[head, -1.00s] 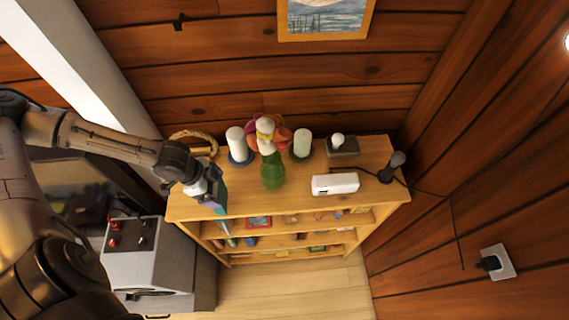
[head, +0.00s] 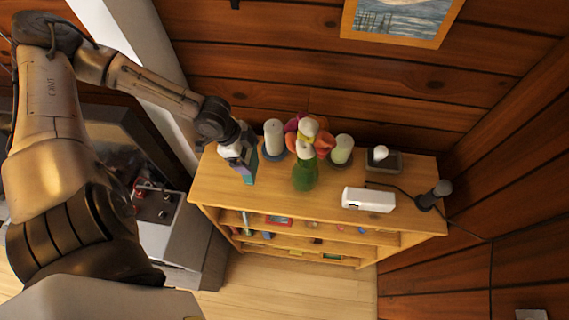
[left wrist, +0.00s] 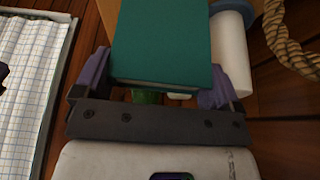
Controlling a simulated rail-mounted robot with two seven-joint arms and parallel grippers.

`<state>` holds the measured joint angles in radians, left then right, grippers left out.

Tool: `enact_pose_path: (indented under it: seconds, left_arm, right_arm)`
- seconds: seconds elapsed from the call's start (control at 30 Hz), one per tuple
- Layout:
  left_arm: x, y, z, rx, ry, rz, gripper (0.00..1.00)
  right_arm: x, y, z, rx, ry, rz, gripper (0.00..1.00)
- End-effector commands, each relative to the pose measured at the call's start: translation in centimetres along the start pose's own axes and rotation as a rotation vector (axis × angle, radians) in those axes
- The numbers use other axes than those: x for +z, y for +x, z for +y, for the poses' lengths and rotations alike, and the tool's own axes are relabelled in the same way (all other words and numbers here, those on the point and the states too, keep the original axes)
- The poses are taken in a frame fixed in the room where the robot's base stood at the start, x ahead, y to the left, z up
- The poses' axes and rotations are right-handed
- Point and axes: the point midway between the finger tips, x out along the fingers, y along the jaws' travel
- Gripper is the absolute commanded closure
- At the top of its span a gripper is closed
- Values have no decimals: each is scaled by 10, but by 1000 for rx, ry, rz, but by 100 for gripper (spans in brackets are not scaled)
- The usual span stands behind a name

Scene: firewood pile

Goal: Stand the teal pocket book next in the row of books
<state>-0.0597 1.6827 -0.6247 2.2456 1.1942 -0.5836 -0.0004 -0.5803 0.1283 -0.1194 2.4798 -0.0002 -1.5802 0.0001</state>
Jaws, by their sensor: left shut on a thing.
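The teal pocket book (left wrist: 163,45) is between the purple-grey fingers of my left gripper (left wrist: 155,88) in the left wrist view, its cover filling the upper middle. In the head view my left gripper (head: 243,162) is shut on the book, and a teal strip of it (head: 250,174) shows below the fingers. It is over the left end of the wooden bookcase's top (head: 270,193). I cannot tell whether the book touches the top. Small coloured items show on the shelves below, but I cannot make out a row of books. My right gripper is out of view.
A white candle (head: 274,137), a green vase with flowers (head: 305,176) and a pale green candle (head: 342,149) stand right of the gripper. A white box (head: 368,199) and a dark cup-like stand (head: 427,201) are farther right. The front left of the top looks clear.

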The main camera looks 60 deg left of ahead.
Motion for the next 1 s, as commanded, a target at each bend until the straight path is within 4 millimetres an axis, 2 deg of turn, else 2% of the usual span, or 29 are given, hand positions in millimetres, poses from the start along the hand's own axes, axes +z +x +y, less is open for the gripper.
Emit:
enact_pose_path:
  seconds: [0.03, 0.2, 0.5, 0.77, 1.0]
  left_arm:
    - [-12, 3, 0, 0, -2, 11, 52]
    - [-37, 13, 0, 0, -1, 11, 52]
    - [-74, 28, -1, -1, -2, 7, 52]
    - [-88, 35, 0, -1, 0, 2, 52]
    - [-83, 46, 0, 0, -3, -2, 52]
  right_arm:
    - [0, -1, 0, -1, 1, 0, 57]
    - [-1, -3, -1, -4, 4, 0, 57]
    - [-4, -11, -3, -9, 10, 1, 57]
    - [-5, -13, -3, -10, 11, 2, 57]
    - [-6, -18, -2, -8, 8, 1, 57]
